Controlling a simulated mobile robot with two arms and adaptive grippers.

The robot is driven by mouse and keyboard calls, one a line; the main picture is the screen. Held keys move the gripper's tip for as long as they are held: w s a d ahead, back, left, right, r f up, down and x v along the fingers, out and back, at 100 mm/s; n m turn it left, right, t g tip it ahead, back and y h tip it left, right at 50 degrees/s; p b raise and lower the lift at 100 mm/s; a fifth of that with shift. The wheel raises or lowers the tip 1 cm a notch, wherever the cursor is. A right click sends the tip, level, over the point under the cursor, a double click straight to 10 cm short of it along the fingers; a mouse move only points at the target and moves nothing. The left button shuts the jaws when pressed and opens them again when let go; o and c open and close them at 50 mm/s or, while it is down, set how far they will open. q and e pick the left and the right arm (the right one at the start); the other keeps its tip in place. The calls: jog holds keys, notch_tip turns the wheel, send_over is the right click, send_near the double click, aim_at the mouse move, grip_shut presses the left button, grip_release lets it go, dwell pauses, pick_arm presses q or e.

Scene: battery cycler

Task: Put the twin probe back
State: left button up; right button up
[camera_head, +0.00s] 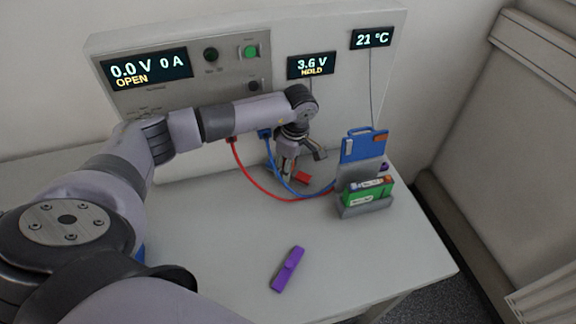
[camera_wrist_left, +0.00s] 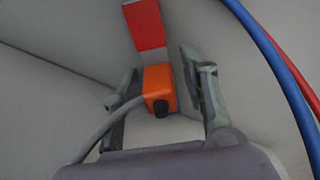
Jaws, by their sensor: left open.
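The twin probe appears to be the orange block (camera_wrist_left: 160,85) with a dark knob and a grey cable in the left wrist view. It lies between the fingers of my left gripper (camera_wrist_left: 158,68), which are open with gaps on both sides. In the head view my left gripper (camera_head: 301,164) points down near the back of the table, below the 3.6 V display (camera_head: 311,65) marked HOLD. The probe is mostly hidden there by the gripper. A red flat piece (camera_wrist_left: 145,25) lies just beyond the block; a red patch (camera_head: 303,178) shows beside the fingers. My right gripper is out of view.
Red (camera_head: 257,184) and blue (camera_head: 278,171) leads loop near the gripper. A grey rack (camera_head: 366,207) with green and blue items stands at right. A purple object (camera_head: 288,269) lies at the front. The cycler panel (camera_head: 228,72) stands behind; the table's front middle is mostly clear.

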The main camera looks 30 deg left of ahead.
aim_at(293, 172)
pick_arm(q)
jog(key=shift+r+p, duration=0.3)
notch_tip(293, 172, up, 12)
jog(key=d+b, duration=0.1)
jog(key=b, duration=0.3)
jog(key=shift+d+f, duration=0.15)
jog(key=shift+d, duration=0.1)
jog(key=shift+f, duration=0.15)
